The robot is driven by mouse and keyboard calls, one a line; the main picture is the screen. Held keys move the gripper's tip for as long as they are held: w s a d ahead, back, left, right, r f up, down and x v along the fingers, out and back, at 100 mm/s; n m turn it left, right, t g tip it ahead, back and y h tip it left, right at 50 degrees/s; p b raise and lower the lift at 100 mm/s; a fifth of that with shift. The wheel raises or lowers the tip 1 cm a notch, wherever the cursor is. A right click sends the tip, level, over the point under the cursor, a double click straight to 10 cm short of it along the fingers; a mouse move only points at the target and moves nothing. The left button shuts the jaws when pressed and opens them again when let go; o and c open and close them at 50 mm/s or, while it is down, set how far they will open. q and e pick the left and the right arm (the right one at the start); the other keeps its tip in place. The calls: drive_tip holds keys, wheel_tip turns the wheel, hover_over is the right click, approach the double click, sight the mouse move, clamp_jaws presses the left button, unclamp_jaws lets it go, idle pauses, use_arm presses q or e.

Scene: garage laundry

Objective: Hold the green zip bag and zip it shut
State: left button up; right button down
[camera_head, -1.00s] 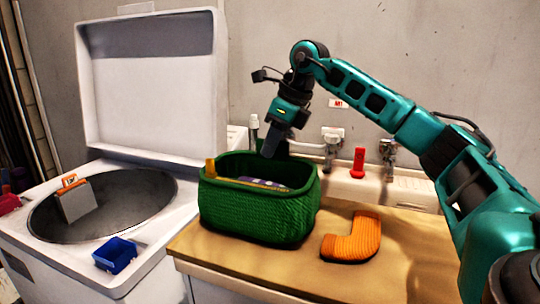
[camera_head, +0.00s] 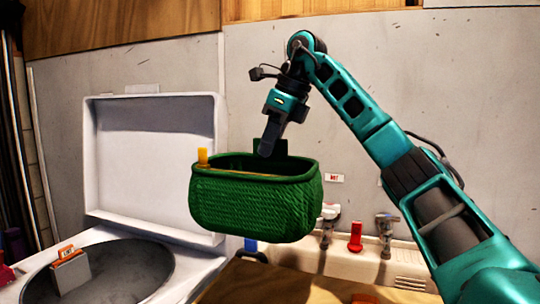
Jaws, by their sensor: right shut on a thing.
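The green zip bag (camera_head: 255,208) hangs in the air above the counter, roughly level, with a ribbed front. Its top is open, with an orange-yellow strip along the opening. A yellow tab (camera_head: 203,157) stands up at its left end. My right gripper (camera_head: 268,150) points down at the back rim, by a dark green flap, and is shut on the bag. The far finger is hidden, and the bag's contents are out of sight. My left gripper is not in view.
The wooden counter (camera_head: 290,285) lies below. The open washer lid (camera_head: 155,160) and drum (camera_head: 115,272), with an orange-and-grey box (camera_head: 70,272), are at the left.

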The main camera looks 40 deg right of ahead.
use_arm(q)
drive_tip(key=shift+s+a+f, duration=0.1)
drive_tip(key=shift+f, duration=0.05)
use_arm(e)
drive_tip(key=shift+r, duration=0.35)
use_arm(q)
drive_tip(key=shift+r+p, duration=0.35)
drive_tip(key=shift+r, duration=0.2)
use_arm(e)
drive_tip(key=shift+a, duration=0.1)
